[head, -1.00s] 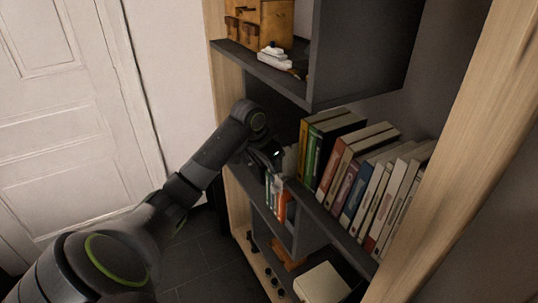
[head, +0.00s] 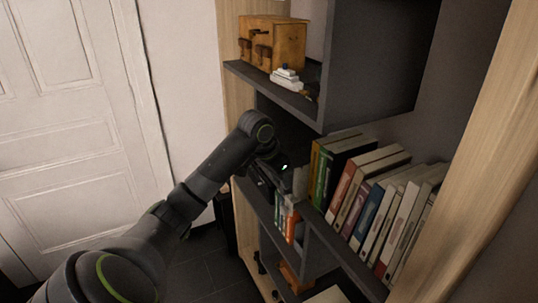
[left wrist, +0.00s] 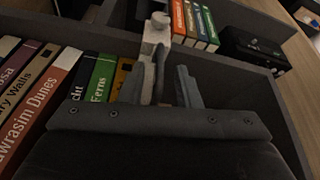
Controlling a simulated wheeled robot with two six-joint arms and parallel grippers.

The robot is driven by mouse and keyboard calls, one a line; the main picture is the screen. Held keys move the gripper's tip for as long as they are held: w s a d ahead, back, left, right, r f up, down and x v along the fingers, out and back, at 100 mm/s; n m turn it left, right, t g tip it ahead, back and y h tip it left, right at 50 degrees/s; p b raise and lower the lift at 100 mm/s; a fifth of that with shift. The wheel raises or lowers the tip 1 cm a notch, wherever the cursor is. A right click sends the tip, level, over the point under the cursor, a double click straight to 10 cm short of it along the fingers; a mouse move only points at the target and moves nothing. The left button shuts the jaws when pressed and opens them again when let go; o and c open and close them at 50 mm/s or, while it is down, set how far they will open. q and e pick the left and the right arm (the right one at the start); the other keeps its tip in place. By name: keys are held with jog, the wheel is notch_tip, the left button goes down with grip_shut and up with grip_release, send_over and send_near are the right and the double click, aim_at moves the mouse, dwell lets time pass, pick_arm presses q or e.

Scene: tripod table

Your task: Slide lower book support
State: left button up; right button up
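A light grey book support (left wrist: 157,32) stands at the end of the upper row of books in the left wrist view. In the head view it is a small grey upright piece (head: 300,181) beside the books. My left gripper (left wrist: 161,84) is at the support, its two fingers apart with part of the grey piece showing between them. I cannot tell whether they touch it. In the head view the left gripper (head: 283,170) is dark and partly hidden by its own wrist. My right gripper is not in view.
A row of books (head: 372,205) leans on the shelf to the right. Smaller books (head: 288,218) stand in the compartment below. A wooden cabinet (head: 272,43) and a white model ship (head: 287,78) sit on the upper shelf. A dark box (left wrist: 250,45) lies beside the lower books.

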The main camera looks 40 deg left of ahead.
pick_arm(q)
jog(key=b+v, duration=0.2)
jog(key=v, duration=1.2)
jog(key=shift+r, duration=0.25)
